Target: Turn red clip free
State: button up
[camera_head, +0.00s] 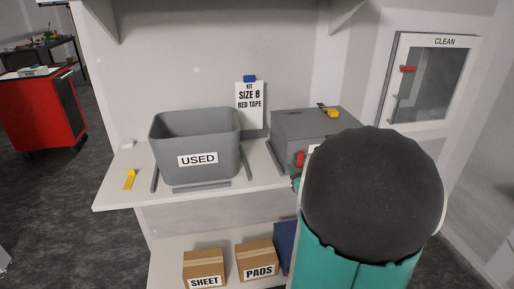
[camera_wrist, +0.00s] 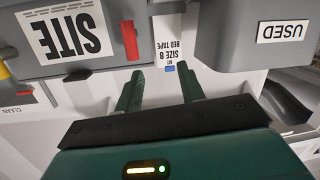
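The red clip (camera_head: 300,158) is on the front of the grey box (camera_head: 290,124) on the bench, partly covered by my arm in the head view. In the wrist view, which is upside down, the red clip (camera_wrist: 130,40) is a short upright bar beside the SITE label (camera_wrist: 68,35). My gripper (camera_wrist: 160,70) is open and empty, its two green fingers spread. The clip lies just beyond the tip of the left finger, not between the fingers. I cannot tell the gap in depth. In the head view my arm hides most of the gripper.
A grey USED bin (camera_head: 197,145) stands left of the box, with a size card (camera_head: 250,104) behind. A yellow tool (camera_head: 334,113) lies on the box. A CLEAN cabinet (camera_head: 431,80) with a red handle is on the right wall. Cartons (camera_head: 256,260) sit on the lower shelf.

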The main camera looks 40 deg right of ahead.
aim_at(299, 157)
jog(key=s+d+f+t+y, duration=0.1)
jog(key=s+d+f+t, duration=0.2)
jog(key=s, duration=0.4)
jog(key=shift+g, duration=0.3)
jog(key=x, duration=1.4)
jog(key=shift+s+d, duration=0.1)
jog(key=shift+d, duration=0.05)
grip_shut()
